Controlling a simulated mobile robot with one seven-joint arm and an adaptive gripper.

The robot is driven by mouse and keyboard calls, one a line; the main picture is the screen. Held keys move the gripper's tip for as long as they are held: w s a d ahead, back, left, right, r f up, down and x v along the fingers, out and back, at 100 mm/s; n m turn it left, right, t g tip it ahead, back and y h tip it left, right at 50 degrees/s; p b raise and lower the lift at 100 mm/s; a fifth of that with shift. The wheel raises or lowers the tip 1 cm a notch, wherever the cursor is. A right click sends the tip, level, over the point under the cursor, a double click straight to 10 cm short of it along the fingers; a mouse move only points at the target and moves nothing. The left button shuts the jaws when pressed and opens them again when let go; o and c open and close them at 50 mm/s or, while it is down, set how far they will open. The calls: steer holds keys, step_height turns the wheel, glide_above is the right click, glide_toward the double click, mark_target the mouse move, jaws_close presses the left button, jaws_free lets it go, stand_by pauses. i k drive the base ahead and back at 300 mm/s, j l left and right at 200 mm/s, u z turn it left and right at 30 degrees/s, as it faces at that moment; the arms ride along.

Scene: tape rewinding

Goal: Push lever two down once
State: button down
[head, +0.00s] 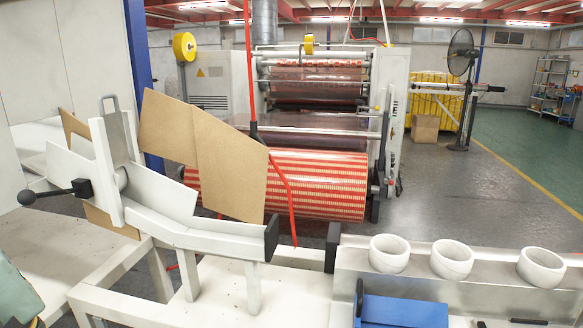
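A black lever with a round knob (27,197) sticks out to the left from the white chute stand (155,205). It points nearly level, with the knob slightly lower than its pivot. A grey upright metal loop plate (120,130) stands behind the white post above the pivot. A short black upright piece (359,300) stands at the left edge of a blue block (402,312) at the bottom. No label shows which of these is lever two. My gripper is not in view.
Three white rings (388,253) sit on a metal ledge (430,290) at the right. Brown boards (200,155) lean on the chute. A large machine with a red-striped roll (300,185) stands behind. A greenish shape (15,295) shows at the lower left. Open floor lies at the right.

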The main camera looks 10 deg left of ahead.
mark_target(27, 197)
steer(key=u, duration=1.35)
steer(key=l+z, duration=0.2)
steer(key=l, duration=0.4)
